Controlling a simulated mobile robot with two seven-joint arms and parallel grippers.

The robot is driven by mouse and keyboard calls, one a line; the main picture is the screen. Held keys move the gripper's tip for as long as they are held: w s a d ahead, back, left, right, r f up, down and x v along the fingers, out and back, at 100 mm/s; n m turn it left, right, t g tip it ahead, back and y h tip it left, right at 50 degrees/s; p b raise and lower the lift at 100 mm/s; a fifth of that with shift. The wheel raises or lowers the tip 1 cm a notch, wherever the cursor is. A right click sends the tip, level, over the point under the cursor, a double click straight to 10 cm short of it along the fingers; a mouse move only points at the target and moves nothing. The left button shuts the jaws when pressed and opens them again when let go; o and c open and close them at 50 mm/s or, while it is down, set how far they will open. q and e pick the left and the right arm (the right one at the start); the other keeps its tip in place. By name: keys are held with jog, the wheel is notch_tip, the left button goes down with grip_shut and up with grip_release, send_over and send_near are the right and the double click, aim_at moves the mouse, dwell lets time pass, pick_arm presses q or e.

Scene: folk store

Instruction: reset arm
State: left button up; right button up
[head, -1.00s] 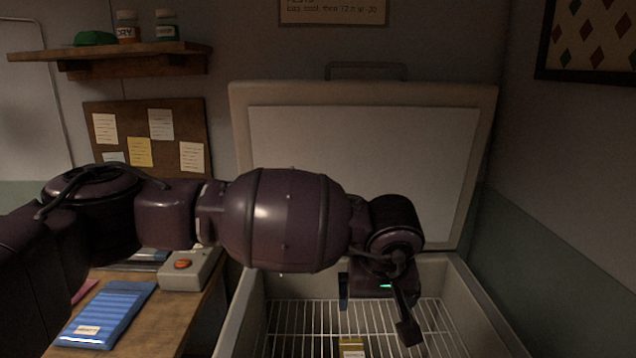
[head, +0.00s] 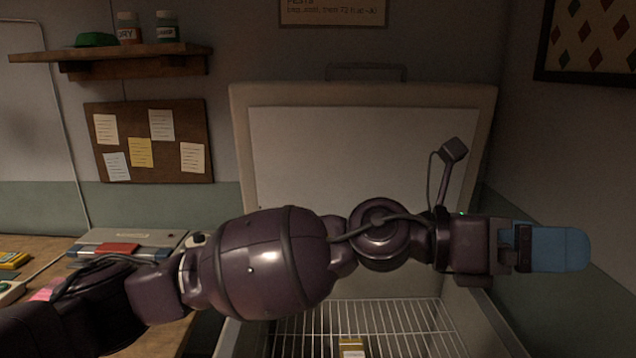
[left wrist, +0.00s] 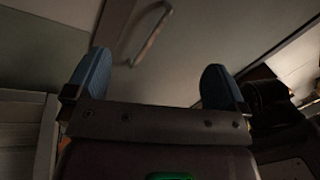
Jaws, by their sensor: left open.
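My left arm reaches across the head view from the lower left to the right. My left gripper (head: 548,249) is at the right, in front of the open chest's right side and the wall, and points right. In the left wrist view my left gripper (left wrist: 155,85) shows two blue fingers set wide apart with nothing between them. It is open and empty. My right gripper is not in view.
An open chest freezer with a raised lid (head: 360,150) stands behind and below my arm. A wire rack (head: 400,325) and a small yellow-and-white box (head: 351,347) are inside. A wooden counter (head: 40,250) is at left, below a corkboard (head: 150,172) and a shelf (head: 130,60).

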pick_arm(q)
jog(key=w+a+f+n+t+h, duration=0.1)
jog(key=w+a+n+t, duration=0.6)
jog(key=n, duration=0.6)
jog(key=w+a+f+n+t+h, duration=0.15)
jog(key=w+a+n+t, duration=0.3)
jog(key=n+t, duration=0.65)
jog(key=w+a+f+n+t+y, duration=0.35)
jog(key=a+f+n+y, duration=0.85)
jog(key=a+f+n, duration=0.55)
jog(key=s+a+f+n+g+y+p, duration=0.1)
jog(key=s+a+f+n+y, duration=0.25)
jog(key=s+a+f, duration=0.45)
jog(key=s+a+f+n+g+y, duration=0.1)
jog(key=s+a+f+n+y, duration=0.25)
jog(key=a+f, duration=0.45)
jog(key=s+a+f+n+g+y, duration=0.1)
jog(key=s+a+f, duration=0.1)
jog(key=s+f, duration=0.4)
jog(key=s+a+f+n+g+y, duration=0.1)
jog(key=s+a+f+g, duration=0.1)
jog(key=s+f, duration=0.5)
jog(key=s+a, duration=0.1)
jog(key=s, duration=0.3)
jog(key=shift+n, duration=0.35)
